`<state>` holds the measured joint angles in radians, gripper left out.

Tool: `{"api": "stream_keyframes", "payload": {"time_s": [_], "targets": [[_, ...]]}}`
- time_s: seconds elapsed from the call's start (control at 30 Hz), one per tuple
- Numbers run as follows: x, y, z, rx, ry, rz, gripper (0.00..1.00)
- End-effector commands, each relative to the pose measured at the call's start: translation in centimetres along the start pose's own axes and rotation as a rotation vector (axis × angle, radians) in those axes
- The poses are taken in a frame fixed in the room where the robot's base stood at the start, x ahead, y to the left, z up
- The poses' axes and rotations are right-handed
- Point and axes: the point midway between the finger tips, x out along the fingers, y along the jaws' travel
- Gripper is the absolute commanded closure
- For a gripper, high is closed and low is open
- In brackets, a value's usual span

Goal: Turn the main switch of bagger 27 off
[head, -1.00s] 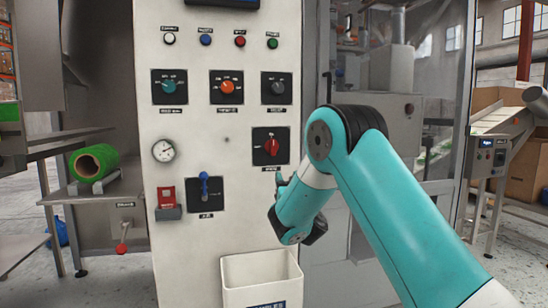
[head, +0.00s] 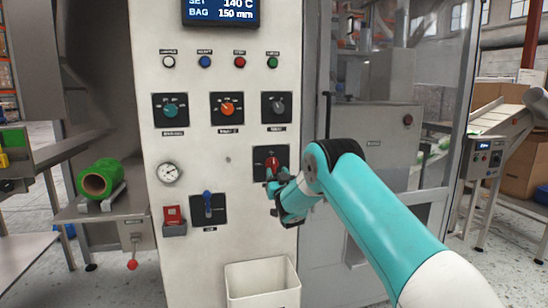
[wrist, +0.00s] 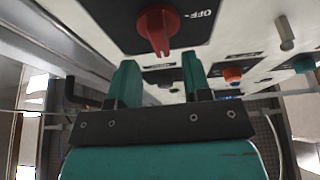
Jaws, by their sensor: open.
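The red rotary switch (head: 272,163) sits on a black square plate on the right side of the white control panel. In the head view its handle looks roughly upright, partly covered by my gripper. In the wrist view the red switch (wrist: 157,27) is at the top, with an "OFF" mark on the plate to its right. My gripper (head: 277,181) is right at the switch, from below and in front. In the wrist view my gripper (wrist: 159,63) has its two teal fingers apart with nothing between them. The switch lies just beyond the fingertips, and I cannot tell any contact.
Teal (head: 170,109), orange (head: 227,109) and grey (head: 278,107) knobs sit above. A blue lever (head: 208,206), a gauge (head: 169,173) and a red cover (head: 173,215) are to the left. A white bin (head: 262,284) is below. A glazed door (head: 395,150) stands right.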

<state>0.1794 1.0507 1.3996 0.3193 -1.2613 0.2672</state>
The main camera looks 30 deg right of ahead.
Motion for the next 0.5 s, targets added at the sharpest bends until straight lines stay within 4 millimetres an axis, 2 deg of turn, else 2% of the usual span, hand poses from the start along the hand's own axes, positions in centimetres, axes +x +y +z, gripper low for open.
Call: {"api": "stream_keyframes", "payload": {"time_s": [0.03, 0.2, 0.5], "targets": [[1.0, 0.1, -0.2, 0.000, 0.000, 0.000, 0.55], [2.9, 0.0, 0.1, -0.001, -0.001, 0.000, 0.55], [4.0, -0.1, 0.1, -0.001, -0.002, -0.003, 0.55]]}}
